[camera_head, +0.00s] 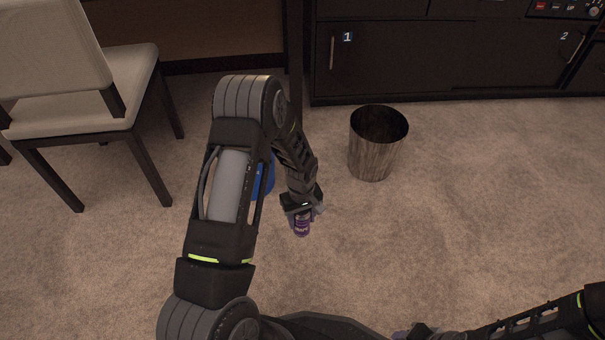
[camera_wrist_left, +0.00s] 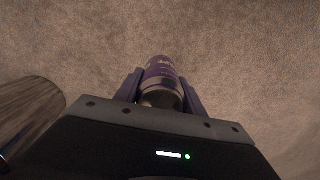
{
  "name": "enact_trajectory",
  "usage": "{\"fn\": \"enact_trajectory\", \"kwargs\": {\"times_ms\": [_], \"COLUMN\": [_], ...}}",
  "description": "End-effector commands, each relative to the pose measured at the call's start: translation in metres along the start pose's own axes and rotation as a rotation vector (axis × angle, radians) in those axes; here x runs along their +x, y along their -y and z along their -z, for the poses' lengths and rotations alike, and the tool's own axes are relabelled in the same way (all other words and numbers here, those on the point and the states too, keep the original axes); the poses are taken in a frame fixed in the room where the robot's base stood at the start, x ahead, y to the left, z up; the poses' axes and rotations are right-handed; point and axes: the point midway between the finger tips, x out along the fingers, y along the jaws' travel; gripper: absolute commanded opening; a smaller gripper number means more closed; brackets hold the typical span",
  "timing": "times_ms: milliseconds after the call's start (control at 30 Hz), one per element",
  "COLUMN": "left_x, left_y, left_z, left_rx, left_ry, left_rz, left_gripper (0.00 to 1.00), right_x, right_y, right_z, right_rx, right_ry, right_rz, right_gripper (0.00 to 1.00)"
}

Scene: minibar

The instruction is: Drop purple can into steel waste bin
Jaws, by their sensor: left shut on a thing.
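The purple can (camera_head: 302,225) is held in my left gripper (camera_head: 302,212), which is shut on it above the carpet. In the left wrist view the purple can (camera_wrist_left: 162,78) sits between the two fingers of the left gripper (camera_wrist_left: 160,92). The steel waste bin (camera_head: 374,158) stands upright on the carpet, right of and beyond the left gripper, with its dark open top showing. The bin's wall (camera_wrist_left: 28,112) also shows at the left of the left wrist view. My right gripper (camera_head: 414,333) is partly in view at the bottom edge; its jaws cannot be made out.
A blue object (camera_head: 266,178) is mostly hidden behind my left arm. A cream chair (camera_head: 80,100) with dark legs stands at the left. A dark cabinet (camera_head: 420,60) with doors marked 1 and 2 runs along the back. The carpet right of the bin is clear.

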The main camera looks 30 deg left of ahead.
Motion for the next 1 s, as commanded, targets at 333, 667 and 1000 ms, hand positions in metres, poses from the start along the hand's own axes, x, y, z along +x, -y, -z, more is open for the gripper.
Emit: {"fn": "enact_trajectory", "kwargs": {"times_ms": [333,667,1000], "left_x": [-0.191,-0.342,-0.369], "left_y": [-0.103,-0.13,-0.129], "left_z": [0.006,-0.04,-0.052], "left_rx": [0.488,0.865,0.939], "left_ry": [-0.012,-0.005,0.0], "left_rz": [-0.012,-0.005,0.0], "left_gripper": [0.09,0.09,0.09], "right_x": [0.0,0.0,0.0], "right_y": [0.0,0.0,0.0], "right_z": [0.0,0.0,0.0], "right_rx": [0.0,0.0,0.0], "right_ry": [0.0,0.0,0.0], "right_rz": [0.0,0.0,0.0], "right_gripper": [0.36,0.36,0.36]}}
